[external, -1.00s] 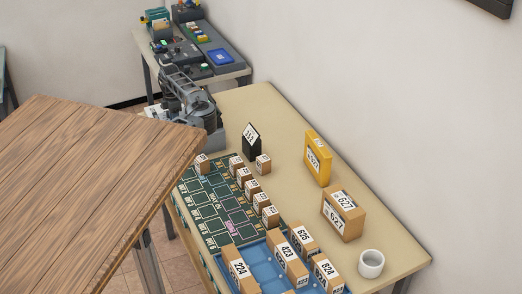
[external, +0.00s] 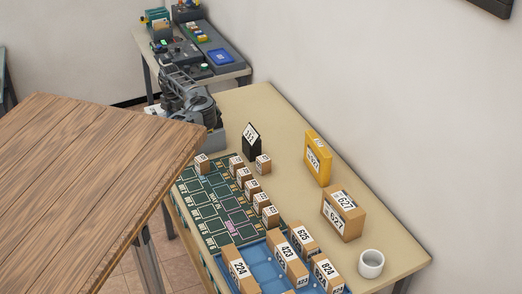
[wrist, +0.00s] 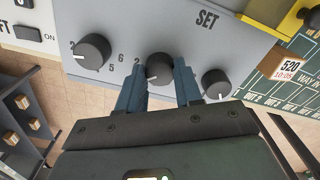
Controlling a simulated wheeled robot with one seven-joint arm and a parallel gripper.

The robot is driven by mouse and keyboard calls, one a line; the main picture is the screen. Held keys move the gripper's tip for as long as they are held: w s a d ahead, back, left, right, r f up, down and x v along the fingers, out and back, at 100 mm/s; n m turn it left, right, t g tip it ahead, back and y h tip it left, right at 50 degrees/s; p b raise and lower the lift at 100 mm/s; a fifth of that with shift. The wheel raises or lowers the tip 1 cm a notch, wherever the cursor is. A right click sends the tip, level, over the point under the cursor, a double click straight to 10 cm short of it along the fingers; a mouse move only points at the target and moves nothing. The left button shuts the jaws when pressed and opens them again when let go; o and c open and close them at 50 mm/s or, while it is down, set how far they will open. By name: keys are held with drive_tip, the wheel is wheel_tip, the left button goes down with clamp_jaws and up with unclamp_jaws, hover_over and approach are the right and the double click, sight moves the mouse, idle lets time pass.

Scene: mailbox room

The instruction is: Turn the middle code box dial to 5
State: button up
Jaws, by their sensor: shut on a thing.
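The code box (wrist: 210,45) is a light grey panel with the word SET and a row of three dark round dials. The middle dial (wrist: 159,67) sits between the blue fingers of my gripper (wrist: 160,85), which is shut on it. Its white mark shows at its lower left; a 2 and a 6 are printed left of it, and other digits are hidden by the fingers and dial. The left dial (wrist: 92,50) has its mark toward the left. The right dial (wrist: 215,84) is just right of my fingers. In the external view, the gripper's contact is too small to make out.
A box labelled 520 (wrist: 289,62) stands right of the panel. In the external view, a wooden table (external: 90,170) fills the left. Several cartons, a yellow box (external: 318,158) and a white mug (external: 371,263) stand on the beige bench (external: 285,140).

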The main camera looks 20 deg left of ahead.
drive_tip(key=n, duration=0.4)
drive_tip(key=shift+r+n, duration=0.1)
drive_tip(key=shift+n, duration=0.2)
drive_tip(key=n+p, duration=0.1)
drive_tip(key=n, duration=0.3)
drive_tip(key=shift+n, duration=0.3)
drive_tip(key=n, duration=0.4)
drive_tip(key=shift+n, duration=2.4)
drive_tip(key=o, duration=1)
drive_tip(key=shift+o, duration=0.2)
